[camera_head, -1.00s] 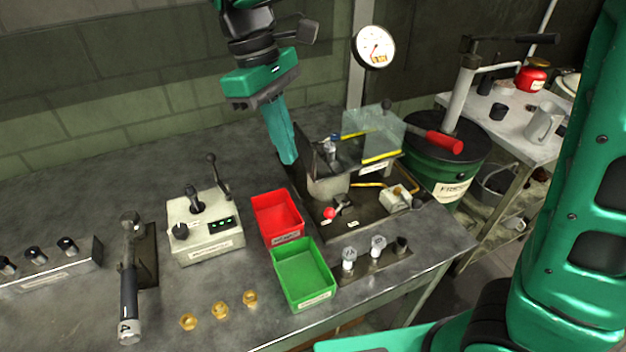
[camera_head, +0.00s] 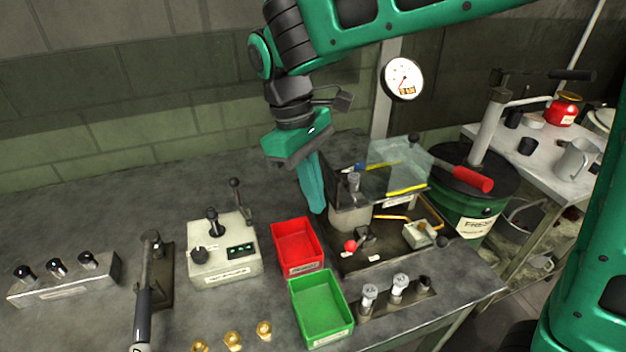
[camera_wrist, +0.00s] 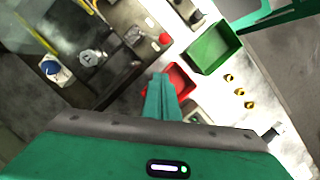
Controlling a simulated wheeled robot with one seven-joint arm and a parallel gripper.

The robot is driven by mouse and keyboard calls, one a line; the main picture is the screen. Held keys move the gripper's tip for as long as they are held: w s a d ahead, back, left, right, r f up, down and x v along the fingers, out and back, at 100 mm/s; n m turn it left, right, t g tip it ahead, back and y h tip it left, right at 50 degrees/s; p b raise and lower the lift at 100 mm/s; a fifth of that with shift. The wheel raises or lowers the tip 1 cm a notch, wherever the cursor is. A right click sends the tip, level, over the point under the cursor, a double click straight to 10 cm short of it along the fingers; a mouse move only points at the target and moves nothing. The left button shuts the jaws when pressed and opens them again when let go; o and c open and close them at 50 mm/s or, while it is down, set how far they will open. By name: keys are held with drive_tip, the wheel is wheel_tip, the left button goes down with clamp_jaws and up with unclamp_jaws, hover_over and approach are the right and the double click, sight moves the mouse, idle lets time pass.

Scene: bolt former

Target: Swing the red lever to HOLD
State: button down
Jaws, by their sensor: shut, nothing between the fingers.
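A small lever with a red ball knob (camera_head: 351,245) stands at the front of the dark machine base (camera_head: 372,262). Small white labels lie near it, too small to read. The knob also shows in the wrist view (camera_wrist: 164,38). My gripper (camera_head: 316,208) is shut and empty, pointing down beside the left side of the machine. Its tip is behind and left of the red knob, apart from it. In the wrist view my gripper's fingers (camera_wrist: 161,82) are together, overlapping the red tray in the picture.
A red tray (camera_head: 279,230) and a green tray (camera_head: 345,335) stand left of the lever. A clear guard (camera_head: 395,165) covers the machine's rear. A red-handled bar (camera_head: 466,178) sticks out near the green drum (camera_head: 470,222). A control box (camera_head: 225,262) is further left.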

drive_tip(key=shift+s+d+f, duration=0.5)
drive_tip(key=shift+d+f, duration=0.15)
drive_tip(key=shift+f, duration=0.3)
drive_tip(key=shift+s+d+f, duration=0.45)
drive_tip(key=shift+d+f, duration=0.25)
drive_tip(key=shift+f, duration=0.2)
drive_tip(key=shift+s+d+f, duration=0.5)
drive_tip(key=shift+d+f, duration=0.15)
drive_tip(key=shift+f, duration=0.3)
